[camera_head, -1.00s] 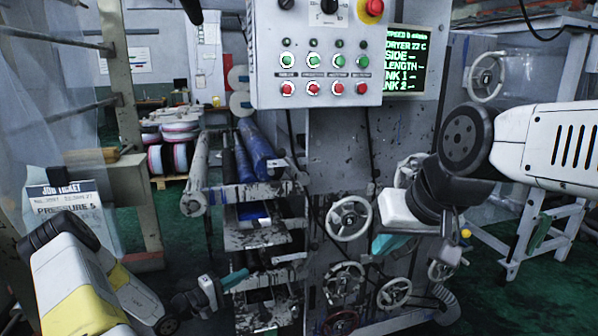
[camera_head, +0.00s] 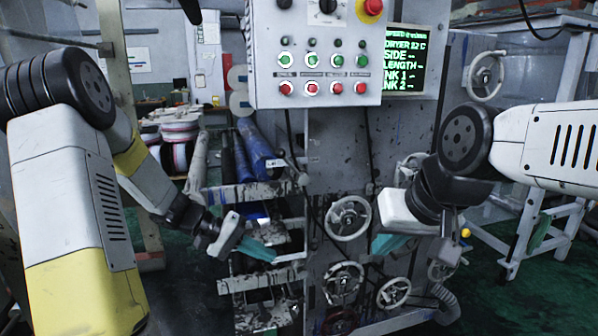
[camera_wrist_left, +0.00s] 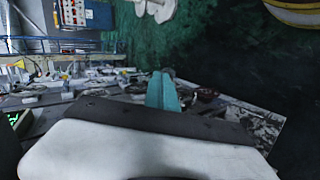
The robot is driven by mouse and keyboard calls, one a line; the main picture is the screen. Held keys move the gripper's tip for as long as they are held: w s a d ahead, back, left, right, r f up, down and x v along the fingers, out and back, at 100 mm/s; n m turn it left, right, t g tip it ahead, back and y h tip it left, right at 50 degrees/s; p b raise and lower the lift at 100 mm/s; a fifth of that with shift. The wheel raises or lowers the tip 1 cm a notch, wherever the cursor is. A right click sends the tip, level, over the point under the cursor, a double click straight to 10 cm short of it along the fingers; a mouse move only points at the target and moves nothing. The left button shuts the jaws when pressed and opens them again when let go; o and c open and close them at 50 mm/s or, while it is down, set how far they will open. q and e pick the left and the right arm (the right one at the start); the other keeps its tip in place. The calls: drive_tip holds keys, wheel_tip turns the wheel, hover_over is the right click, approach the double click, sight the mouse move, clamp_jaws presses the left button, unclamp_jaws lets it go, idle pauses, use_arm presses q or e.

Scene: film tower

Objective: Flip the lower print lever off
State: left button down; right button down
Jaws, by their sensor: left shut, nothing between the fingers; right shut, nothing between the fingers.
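The film tower (camera_head: 338,160) stands in the middle of the head view, with several handwheels on its front. I cannot tell which part is the lower print lever. A pale bar (camera_head: 290,257) sticks out near the lower ink shelves, and a small yellow knob (camera_head: 465,233) shows at the right. My left gripper (camera_head: 262,252) is shut and empty, its teal fingers beside the shelves and the pale bar; contact cannot be told. In the left wrist view its teal fingertips (camera_wrist_left: 162,92) are together. My right gripper (camera_head: 390,243) is shut and empty in front of the tower's right side.
A button panel (camera_head: 315,60) and a green-lettered screen (camera_head: 405,62) are above. A handwheel (camera_head: 348,218) sits between my grippers, with lower handwheels (camera_head: 343,283) and (camera_head: 394,292) beneath. Blue rollers (camera_head: 252,145) lie behind. Green floor is open at the left.

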use_arm(q)
drive_tip(key=s+a+r+t+y, duration=0.2)
drive_tip(key=s+r+y, duration=0.2)
drive_tip(key=s+r, duration=0.3)
drive_tip(key=s+a+r+t+y, duration=0.3)
drive_tip(key=s+r+y, duration=0.2)
drive_tip(key=s+r, duration=0.3)
drive_tip(key=s, duration=0.3)
drive_tip(key=shift+a+r+m, duration=0.3)
drive_tip(key=shift+a+m, duration=0.05)
drive_tip(key=shift+m, duration=0.05)
drive_tip(key=shift+w+f, duration=0.1)
